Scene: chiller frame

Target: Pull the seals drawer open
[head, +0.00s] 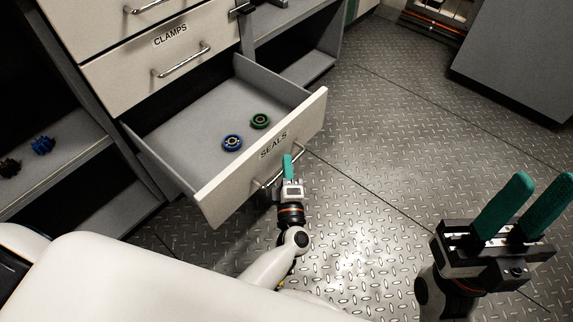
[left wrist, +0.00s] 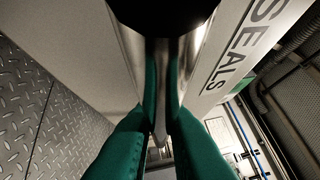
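The seals drawer (head: 262,158) stands pulled well out of the cabinet, with its label on the light front panel. A blue-rimmed ring part (head: 232,143) and a green-rimmed one (head: 260,121) lie inside it. My left gripper (head: 288,167) is at the drawer's bar handle (head: 262,184). In the left wrist view, the green fingers of my left gripper (left wrist: 160,110) are closed on both sides of the metal handle bar (left wrist: 161,75), beside the SEALS label. My right gripper (head: 543,182) is open and empty, above the floor at the lower right.
The closed clamps drawer (head: 165,60) is above the seals drawer. Open shelves (head: 50,165) to the left hold a blue part (head: 43,146) and a dark one (head: 9,168). A grey cabinet (head: 515,60) stands at the upper right. The metal floor (head: 385,140) between is clear.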

